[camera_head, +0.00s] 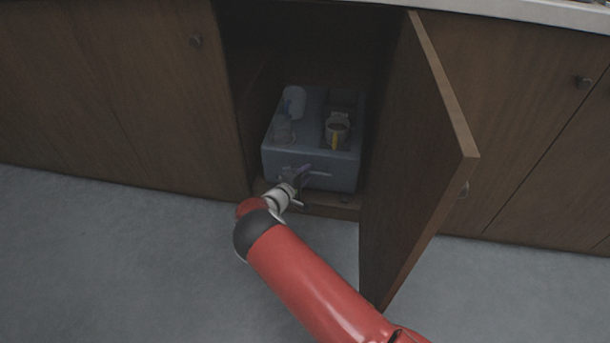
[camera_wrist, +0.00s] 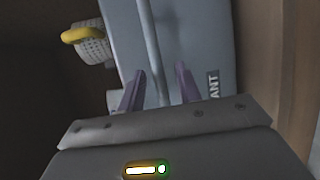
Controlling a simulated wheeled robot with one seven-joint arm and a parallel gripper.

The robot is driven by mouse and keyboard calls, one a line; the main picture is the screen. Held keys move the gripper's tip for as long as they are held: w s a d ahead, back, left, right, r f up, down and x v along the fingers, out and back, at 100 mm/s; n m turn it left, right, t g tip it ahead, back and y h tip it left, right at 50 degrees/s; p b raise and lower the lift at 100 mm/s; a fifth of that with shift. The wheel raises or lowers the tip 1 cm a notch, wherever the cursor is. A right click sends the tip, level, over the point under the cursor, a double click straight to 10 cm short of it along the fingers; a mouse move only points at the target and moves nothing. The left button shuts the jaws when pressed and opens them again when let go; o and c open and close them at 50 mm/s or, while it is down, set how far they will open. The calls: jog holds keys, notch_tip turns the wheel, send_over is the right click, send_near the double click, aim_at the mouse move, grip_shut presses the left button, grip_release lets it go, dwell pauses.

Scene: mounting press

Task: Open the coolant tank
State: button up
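The coolant tank (camera_head: 330,168) is a blue-grey box inside the open cabinet. In the wrist view its surface (camera_wrist: 200,40) fills the middle, with dark letters "ANT" (camera_wrist: 213,86) at the right. My gripper (camera_head: 304,173) is at the tank's front face. In the wrist view my gripper (camera_wrist: 160,78) has its two purple fingers apart, one on each side of a long grey bar (camera_wrist: 149,45) on the tank. Gaps show between the bar and both fingers. I cannot tell whether the fingertips touch the tank.
On top of the tank are a round fitting with a yellow part (camera_head: 336,131), also in the wrist view (camera_wrist: 84,34), and a pale cylinder (camera_head: 294,101). The open cabinet door (camera_head: 415,160) stands right of my arm. The floor (camera_head: 110,260) at left is clear.

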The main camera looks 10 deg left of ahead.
grip_shut()
jog(key=shift+s, duration=0.1)
dwell(0.3)
jog(key=s+d+p, duration=0.1)
jog(key=s+p, duration=0.6)
jog(key=s, duration=2.5)
jog(key=shift+d, duration=0.4)
grip_release()
